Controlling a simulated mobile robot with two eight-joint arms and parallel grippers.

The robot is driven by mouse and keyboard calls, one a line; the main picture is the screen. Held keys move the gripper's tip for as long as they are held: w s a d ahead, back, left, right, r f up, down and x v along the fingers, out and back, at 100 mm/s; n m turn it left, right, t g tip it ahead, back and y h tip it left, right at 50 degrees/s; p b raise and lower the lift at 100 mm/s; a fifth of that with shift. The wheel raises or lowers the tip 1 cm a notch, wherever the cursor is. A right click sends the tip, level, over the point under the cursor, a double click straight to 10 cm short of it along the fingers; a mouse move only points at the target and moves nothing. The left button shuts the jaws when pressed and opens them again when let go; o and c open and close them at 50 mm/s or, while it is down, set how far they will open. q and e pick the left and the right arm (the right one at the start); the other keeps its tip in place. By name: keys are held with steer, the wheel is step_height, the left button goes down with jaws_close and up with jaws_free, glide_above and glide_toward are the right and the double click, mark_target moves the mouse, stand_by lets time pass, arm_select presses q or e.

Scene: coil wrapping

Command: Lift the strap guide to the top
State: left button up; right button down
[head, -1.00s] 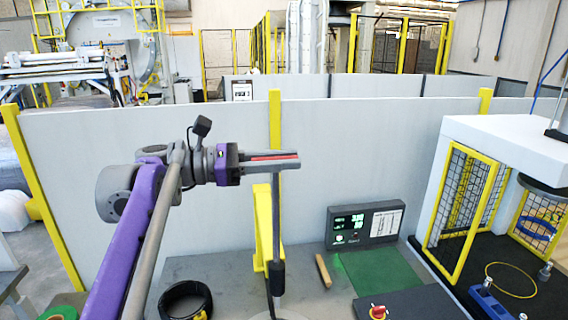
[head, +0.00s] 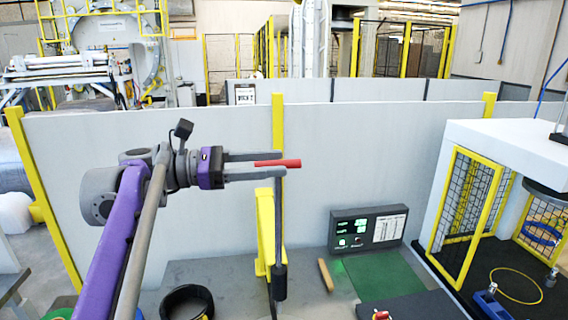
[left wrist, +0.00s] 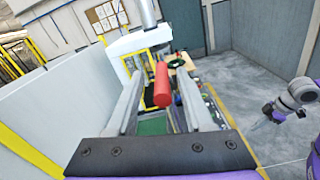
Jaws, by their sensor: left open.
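The strap guide shows in the head view as a thin grey upright rod (head: 278,215) with a dark sleeve low down and a red bar (head: 290,162) across its top. My left gripper (head: 280,164) is open at the height of the red bar. One finger is above the bar and one below it, with gaps, and the bar's end sticks out past the fingertips. In the left wrist view the red bar (left wrist: 162,85) lies between the two spread fingers, near their tips.
A yellow post (head: 265,230) stands close beside the rod. A control panel (head: 368,228) and a green mat (head: 382,274) are to its right. A black ring (head: 187,303) lies at front left. A yellow-framed mesh cage (head: 468,215) stands at right. A grey partition wall (head: 360,150) runs behind.

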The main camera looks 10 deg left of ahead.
arm_select(q)
steer(key=v, duration=0.7)
steer(key=shift+a+b, duration=0.3)
steer(key=shift+a, duration=0.05)
arm_select(e)
steer(key=shift+s+f, duration=0.4)
steer(key=shift+f, duration=0.2)
arm_select(q)
steer(key=shift+s, duration=0.15)
